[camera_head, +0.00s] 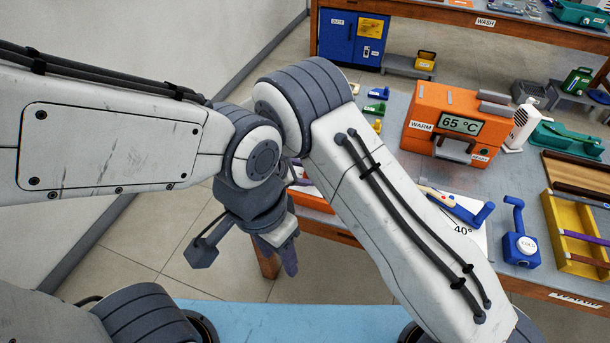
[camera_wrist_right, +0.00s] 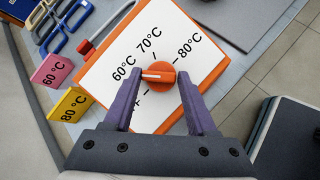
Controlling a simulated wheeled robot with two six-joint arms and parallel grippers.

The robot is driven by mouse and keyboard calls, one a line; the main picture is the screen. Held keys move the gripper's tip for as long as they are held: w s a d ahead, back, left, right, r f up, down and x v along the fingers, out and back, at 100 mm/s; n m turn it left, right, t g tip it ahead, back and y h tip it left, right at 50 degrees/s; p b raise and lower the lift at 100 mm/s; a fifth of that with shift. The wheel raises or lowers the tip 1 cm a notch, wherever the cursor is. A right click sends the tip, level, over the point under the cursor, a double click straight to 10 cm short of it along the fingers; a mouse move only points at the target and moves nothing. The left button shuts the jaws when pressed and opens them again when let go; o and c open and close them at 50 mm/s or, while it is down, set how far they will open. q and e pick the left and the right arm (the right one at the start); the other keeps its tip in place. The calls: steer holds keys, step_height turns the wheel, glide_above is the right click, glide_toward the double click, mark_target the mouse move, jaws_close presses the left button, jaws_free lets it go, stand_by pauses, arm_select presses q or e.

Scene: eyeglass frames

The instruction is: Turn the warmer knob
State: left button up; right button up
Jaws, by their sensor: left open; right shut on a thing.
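The warmer knob (camera_wrist_right: 158,77) is a round orange knob in the right wrist view. Its pale mark lies across its left part, on the side of the 60°C label. It sits on a white dial plate (camera_wrist_right: 205,45) with an orange border and printed temperatures. My right gripper (camera_wrist_right: 159,80) has its purple fingers on both sides of the knob, shut on it. In the head view, an orange warmer (camera_head: 415,104) marked WARM shows 65 °C. My left gripper (camera_head: 245,250) is open and empty, hanging over the floor.
Pink (camera_wrist_right: 52,70) and yellow (camera_wrist_right: 70,104) temperature tags stand left of the dial. On the bench, a blue cranked device (camera_head: 521,248) and a yellow tray (camera_head: 561,221) stand at the right. A blue cabinet (camera_head: 352,38) is at the back.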

steer(key=n+t+b, duration=0.1)
steer(key=n, duration=0.2)
steer(key=shift+t+y+b, duration=0.3)
steer(key=shift+y+b, duration=0.05)
steer(key=shift+y, duration=0.05)
steer(key=n+t+y+b, duration=0.1)
steer(key=n+b, duration=0.1)
steer(key=n, duration=0.2)
steer(key=shift+s+f+b, duration=0.1)
steer(key=shift+b, duration=0.2)
steer(key=shift+s+n+t+y+b, duration=0.1)
steer(key=shift+n+t+y+b, duration=0.25)
steer(key=shift+n+b, duration=0.55)
steer(key=shift+n+t+y+b, duration=0.15)
steer(key=shift+n+y+b, duration=0.4)
steer(key=shift+n, duration=0.65)
steer(key=o, duration=1.3)
steer(key=shift+d, duration=0.1)
steer(key=shift+s, duration=0.1)
